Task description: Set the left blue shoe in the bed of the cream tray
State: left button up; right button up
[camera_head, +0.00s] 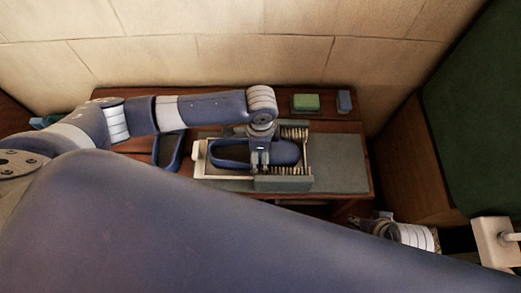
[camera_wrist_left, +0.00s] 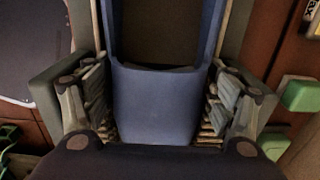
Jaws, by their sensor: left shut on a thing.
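My left gripper (camera_head: 262,160) is shut on a blue shoe (camera_head: 286,153), gripping across its middle. The shoe lies lengthwise within the walls of the cream tray (camera_head: 199,160), its dark opening to the left and closed end to the right. The left wrist view shows the shoe (camera_wrist_left: 155,100) between the two fingers (camera_wrist_left: 155,105). Whether the shoe rests on the tray's bed cannot be told. A second blue shoe (camera_head: 179,152) sits left of the tray. What looks like my right gripper (camera_head: 383,220) is low at the right, its fingers unclear.
The tray stands on a grey mat (camera_head: 342,165) on a reddish wooden tabletop (camera_head: 355,128). Rows of pale pegs (camera_head: 293,133) line the tray's right end. A green sponge (camera_head: 306,102) and a small blue item (camera_head: 344,101) are behind it. Bare mat lies to the right.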

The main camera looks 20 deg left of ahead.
pick_arm(q)
jog(key=o, duration=1.3)
notch_tip(320, 180, up, 12)
jog(key=shift+s+f, duration=0.1)
